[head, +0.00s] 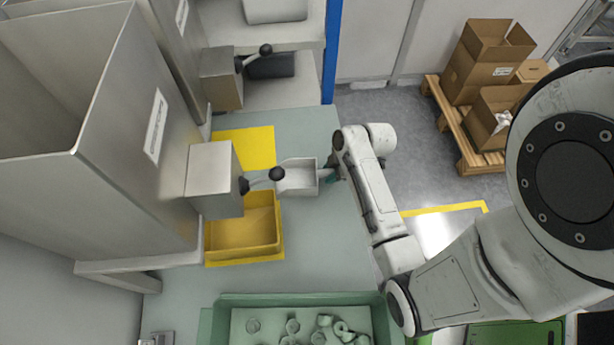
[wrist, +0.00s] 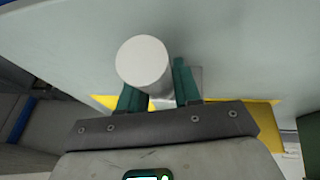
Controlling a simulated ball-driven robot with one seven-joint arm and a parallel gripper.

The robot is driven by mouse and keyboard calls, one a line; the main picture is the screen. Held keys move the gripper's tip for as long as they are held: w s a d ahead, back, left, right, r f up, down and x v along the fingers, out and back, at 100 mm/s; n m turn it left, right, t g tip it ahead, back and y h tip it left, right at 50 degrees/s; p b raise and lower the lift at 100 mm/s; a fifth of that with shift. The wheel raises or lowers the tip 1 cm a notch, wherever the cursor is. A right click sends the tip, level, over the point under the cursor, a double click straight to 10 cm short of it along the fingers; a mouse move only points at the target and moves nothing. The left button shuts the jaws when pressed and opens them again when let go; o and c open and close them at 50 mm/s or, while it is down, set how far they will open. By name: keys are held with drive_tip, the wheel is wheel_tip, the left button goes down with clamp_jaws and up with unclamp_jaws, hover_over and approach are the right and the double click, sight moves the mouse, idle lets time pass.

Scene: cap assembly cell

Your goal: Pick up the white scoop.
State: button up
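The white scoop (head: 297,178) shows at the middle of the head view, with its bowl to the left and its handle pointing right toward my gripper (head: 331,174). In the wrist view the round white end of the scoop's handle (wrist: 142,62) faces the camera. The teal fingers of my gripper (wrist: 160,90) stand on either side of the handle. The handle hides part of the left finger. I cannot tell whether the fingers press on it or leave a small gap. Whether the scoop rests on the table is also unclear.
A dispenser with a dark ball-ended lever (head: 276,174) stands close left of the scoop. A yellow tray (head: 244,256) lies below the dispenser. A green bin (head: 290,299) with several small parts stands at the front. The grey-green table (head: 330,250) is clear between them.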

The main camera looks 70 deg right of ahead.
clamp_jaws()
drive_tip(key=shift+r, duration=0.1)
drive_tip(key=shift+r, duration=0.4)
wheel_tip(320, 180, up, 2)
drive_tip(key=shift+r+b, duration=0.2)
drive_tip(key=shift+b, duration=0.4)
drive_tip(key=s+a+r+b, duration=0.1)
drive_tip(key=s+a+r, duration=0.8)
drive_tip(key=s+a, duration=0.1)
drive_tip(key=shift+r, duration=0.35)
